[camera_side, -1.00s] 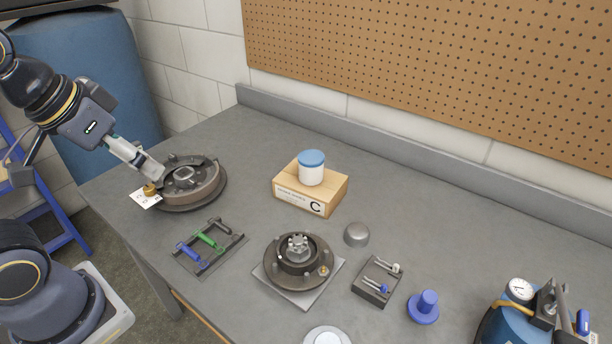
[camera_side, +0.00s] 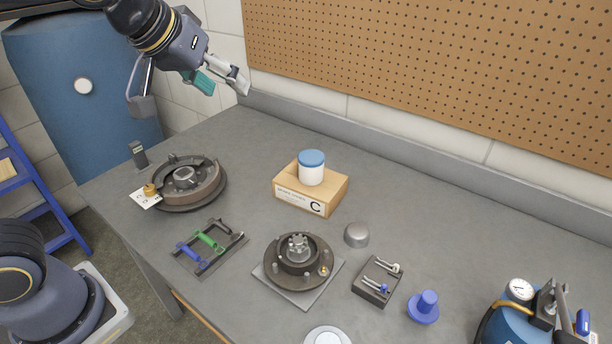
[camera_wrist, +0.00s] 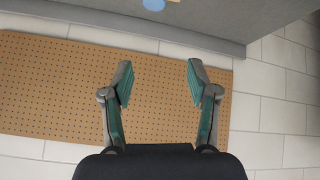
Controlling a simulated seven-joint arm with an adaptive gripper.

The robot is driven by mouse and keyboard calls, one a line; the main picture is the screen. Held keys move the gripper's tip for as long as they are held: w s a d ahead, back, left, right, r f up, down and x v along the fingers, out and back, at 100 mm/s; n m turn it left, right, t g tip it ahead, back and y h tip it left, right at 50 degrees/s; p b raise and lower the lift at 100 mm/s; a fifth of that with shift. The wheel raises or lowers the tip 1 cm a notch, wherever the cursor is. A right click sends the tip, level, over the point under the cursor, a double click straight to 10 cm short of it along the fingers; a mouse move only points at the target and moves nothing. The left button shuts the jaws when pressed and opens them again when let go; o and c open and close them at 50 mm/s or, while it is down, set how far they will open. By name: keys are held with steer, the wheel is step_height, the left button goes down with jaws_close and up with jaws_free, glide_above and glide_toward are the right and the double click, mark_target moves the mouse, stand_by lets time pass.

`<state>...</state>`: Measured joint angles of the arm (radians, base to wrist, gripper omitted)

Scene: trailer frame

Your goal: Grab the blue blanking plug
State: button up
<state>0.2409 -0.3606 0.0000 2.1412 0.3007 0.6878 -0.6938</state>
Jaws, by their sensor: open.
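The blue blanking plug (camera_side: 424,307), a round flange with a raised stub, stands on the bench at the lower right of the side view. I take this to be the plug by its shape and colour. My gripper (camera_side: 222,84) is high above the back left of the bench, far from the plug. Its two teal-padded fingers are apart, with nothing between them. In the wrist view my gripper (camera_wrist: 160,80) also shows open and empty, facing the pegboard. The plug is not seen in the wrist view.
A hub (camera_side: 297,265) on a plate, a pin block (camera_side: 370,292) and a grey dome (camera_side: 356,235) stand between. A carton (camera_side: 303,201) bears a blue-lidded jar (camera_side: 311,172). A brake drum (camera_side: 207,197) and a tool rack (camera_side: 188,262) are left; a gauge tank (camera_side: 507,328) is right.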

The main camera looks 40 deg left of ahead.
steer(key=w+d+f+m+h, duration=0.1)
steer(key=w+d+f+m, duration=0.2)
steer(key=d, duration=0.7)
steer(key=w+d+f+h, duration=0.1)
steer(key=w+d+f, duration=0.3)
steer(key=d, duration=0.7)
steer(key=s+d+f+m+g, duration=0.1)
steer(key=s+d+f+m, duration=0.1)
steer(key=s+d+f, duration=0.35)
steer(key=s+d+f+m+g, duration=0.2)
steer(key=d+f+m, duration=0.1)
steer(key=d+f, duration=0.55)
glide_toward(428, 298)
steer(key=shift+h, duration=0.3)
steer(key=x, duration=0.5)
steer(key=shift+s+a+f, duration=0.1)
steer(key=shift+s+a, duration=0.05)
steer(key=shift+w+x, duration=0.2)
steer(key=shift+x, duration=2.9)
steer(key=shift+a, duration=0.1)
steer(key=shift+c, duration=0.4)
jaws_close()
